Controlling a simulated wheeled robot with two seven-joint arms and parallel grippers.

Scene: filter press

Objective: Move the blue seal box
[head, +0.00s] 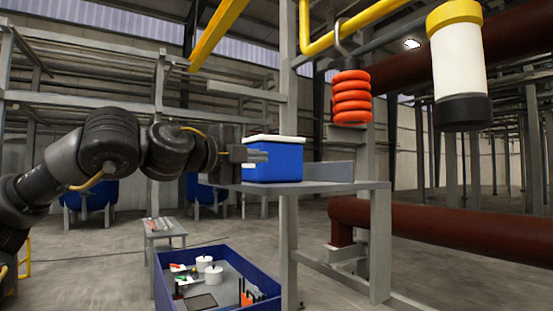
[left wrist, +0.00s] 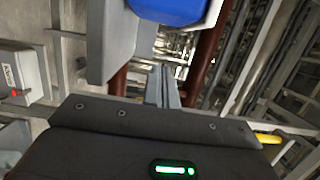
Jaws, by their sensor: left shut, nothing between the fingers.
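The blue seal box (head: 276,161) has a white lid and sits on a grey shelf (head: 330,187) near the middle of the head view. My left gripper (head: 262,156) reaches in from the left and is shut with nothing in it. In the head view its fingers overlap the left part of the box; I cannot tell whether they touch it. In the left wrist view the shut fingers (left wrist: 163,86) point away from the camera, and part of the blue box (left wrist: 170,10) shows at the top edge, apart from them. My right gripper does not show.
A blue crate (head: 262,307) with white containers and small items stands below the shelf. A red coil (head: 352,98) hangs from a hook above, beside a white cylinder (head: 460,70). Dark red pipes (head: 450,227) run at right.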

